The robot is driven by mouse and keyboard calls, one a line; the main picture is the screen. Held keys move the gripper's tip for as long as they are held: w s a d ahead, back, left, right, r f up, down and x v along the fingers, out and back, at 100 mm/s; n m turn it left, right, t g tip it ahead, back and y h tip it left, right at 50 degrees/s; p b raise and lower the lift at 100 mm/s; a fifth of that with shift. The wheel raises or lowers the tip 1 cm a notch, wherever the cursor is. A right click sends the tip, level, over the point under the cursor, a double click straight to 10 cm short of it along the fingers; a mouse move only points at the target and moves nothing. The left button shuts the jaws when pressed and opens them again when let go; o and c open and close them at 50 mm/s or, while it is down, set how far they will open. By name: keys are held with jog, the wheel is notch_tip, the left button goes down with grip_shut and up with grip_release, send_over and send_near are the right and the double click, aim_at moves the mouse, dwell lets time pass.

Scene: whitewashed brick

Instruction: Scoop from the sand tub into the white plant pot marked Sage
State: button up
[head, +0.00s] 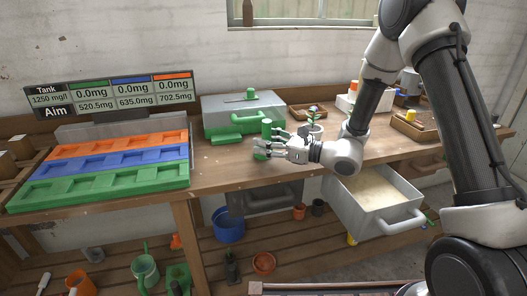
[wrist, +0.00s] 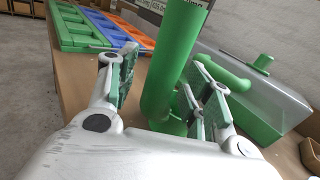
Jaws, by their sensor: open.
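My gripper (head: 268,147) is open at the front of the workbench, with its fingers on either side of an upright green cylinder (wrist: 176,65). The cylinder also shows in the head view (head: 266,127), partly hidden by the fingers. It looks like a handle, but I cannot tell whether a scoop is attached. A grey tub of pale sand (head: 372,190) sits below the bench top at the right, with a front handle. A light pot with a small plant (head: 316,130) stands just behind my gripper, partly hidden; no label on it is readable.
A grey and green lidded box (head: 243,112) stands behind my gripper. A tray with orange, blue and green rows (head: 105,165) lies at the left, under a display (head: 110,95). Wooden trays (head: 415,125) are at the right. Pots and a blue bucket (head: 229,226) are on the lower shelf.

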grip_shut()
jog(key=shift+r, duration=0.1)
dwell(0.3)
